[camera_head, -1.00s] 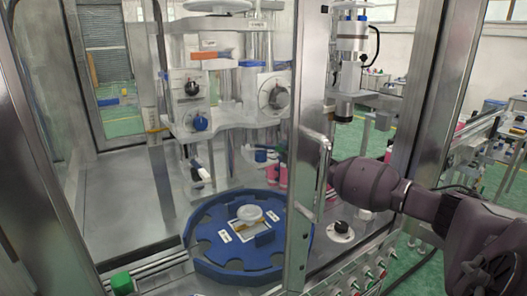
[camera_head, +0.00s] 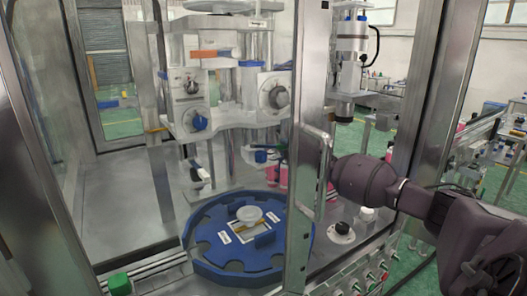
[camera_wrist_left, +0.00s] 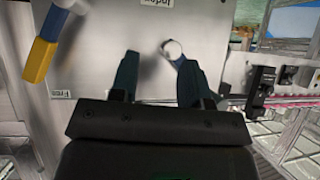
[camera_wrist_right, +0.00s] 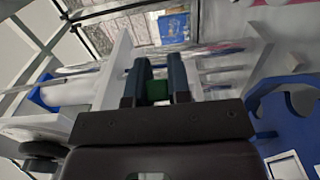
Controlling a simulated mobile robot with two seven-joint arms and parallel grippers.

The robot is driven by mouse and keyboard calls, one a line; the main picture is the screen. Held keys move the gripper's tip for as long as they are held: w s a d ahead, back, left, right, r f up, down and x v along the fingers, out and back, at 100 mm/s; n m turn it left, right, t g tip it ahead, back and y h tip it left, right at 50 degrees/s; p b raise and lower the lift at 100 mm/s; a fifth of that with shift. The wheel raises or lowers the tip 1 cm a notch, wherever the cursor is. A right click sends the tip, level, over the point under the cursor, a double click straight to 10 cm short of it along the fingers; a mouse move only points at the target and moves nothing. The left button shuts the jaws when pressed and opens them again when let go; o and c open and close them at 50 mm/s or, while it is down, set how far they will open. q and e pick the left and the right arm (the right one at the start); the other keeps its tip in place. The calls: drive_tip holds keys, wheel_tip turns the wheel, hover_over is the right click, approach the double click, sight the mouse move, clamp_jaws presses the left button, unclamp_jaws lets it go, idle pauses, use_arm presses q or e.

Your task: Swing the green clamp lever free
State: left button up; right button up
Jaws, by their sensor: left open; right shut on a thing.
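The green clamp lever (camera_wrist_right: 157,90) shows between the two fingertips of my right gripper (camera_wrist_right: 157,84) in the right wrist view. The gripper is shut on it. In the head view my right gripper (camera_head: 284,154) reaches in behind the metal door post, beneath the white machine head, and its fingers are partly hidden. The lever is too small and covered to make out there. My left gripper (camera_wrist_left: 160,72) shows only in the left wrist view. It is open and empty, above a grey plate, with a white round piece beyond its fingertips.
A blue round turntable (camera_head: 205,262) with a white dish (camera_head: 249,214) sits below the machine head (camera_head: 225,112). The metal door post with its handle (camera_head: 318,165) stands close to my right arm. A blue and yellow block (camera_wrist_left: 40,50) is at upper left in the left wrist view.

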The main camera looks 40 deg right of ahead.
drive_tip(key=shift+w+d+b, duration=0.6)
drive_tip(key=shift+w+d, duration=0.2)
drive_tip(key=shift+w, duration=0.25)
drive_tip(key=shift+w+d, duration=0.1)
drive_tip(key=shift+w, duration=0.05)
drive_tip(key=shift+w+d+b, duration=0.35)
drive_tip(key=shift+w, duration=0.4)
drive_tip(key=o, duration=0.8)
